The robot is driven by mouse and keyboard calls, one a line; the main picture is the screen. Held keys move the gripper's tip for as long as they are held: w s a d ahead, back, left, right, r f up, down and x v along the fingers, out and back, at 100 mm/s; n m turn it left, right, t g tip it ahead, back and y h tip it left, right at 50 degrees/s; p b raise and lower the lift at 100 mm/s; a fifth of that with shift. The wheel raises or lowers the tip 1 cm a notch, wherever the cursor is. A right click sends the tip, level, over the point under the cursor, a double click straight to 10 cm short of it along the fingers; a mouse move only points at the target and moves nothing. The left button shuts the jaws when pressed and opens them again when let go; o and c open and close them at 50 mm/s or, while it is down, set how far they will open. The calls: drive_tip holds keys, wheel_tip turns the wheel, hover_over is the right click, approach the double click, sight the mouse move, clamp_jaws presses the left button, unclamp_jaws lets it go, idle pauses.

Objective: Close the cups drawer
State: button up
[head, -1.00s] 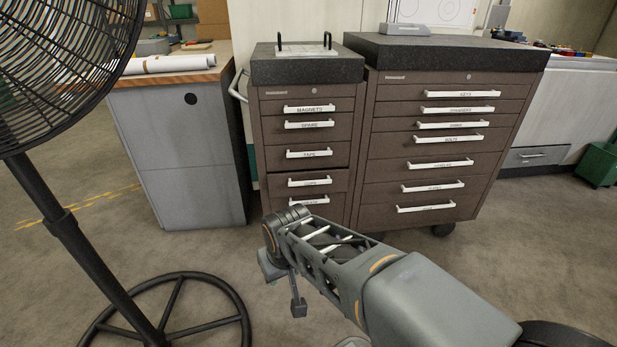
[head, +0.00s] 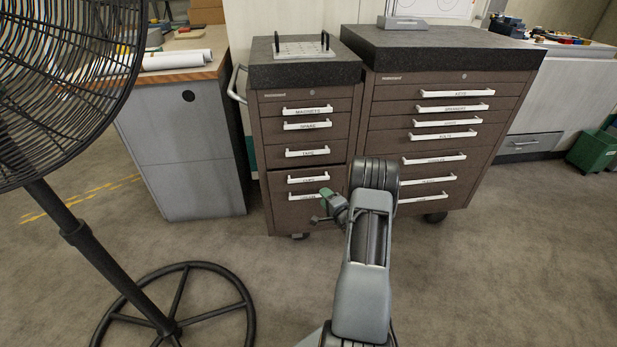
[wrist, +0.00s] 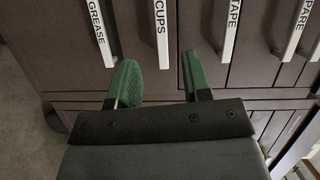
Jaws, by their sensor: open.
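The cups drawer (head: 280,184) is in the narrow brown cabinet, below the tape drawer (head: 280,156). Its front seems to stand slightly proud of the drawers above. Its white handle, labelled CUPS, also shows in the wrist view (wrist: 162,30). My gripper (head: 325,203) is in front of the lower drawers. In the wrist view my gripper (wrist: 160,60) has its two green fingers spread, with nothing between them. The CUPS handle lies beyond the gap between the fingertips. I cannot tell whether a finger touches the drawer front.
The grease handle (wrist: 98,30) is close beside the left finger in the wrist view. A wider brown cabinet (head: 400,140) stands to the right. A fan (head: 70,225) and a grey desk (head: 190,150) are on the left.

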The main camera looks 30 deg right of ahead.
sight(309, 180)
drive_tip(key=shift+m+t, duration=0.3)
drive_tip(key=w+b, duration=0.1)
drive_tip(key=w, duration=0.3)
drive_tip(key=w+b, duration=0.1)
drive_tip(key=w, duration=0.3)
drive_tip(key=w+d+b, duration=0.1)
drive_tip(key=w, duration=0.4)
drive_tip(key=shift+f, duration=0.3)
clamp_jaws()
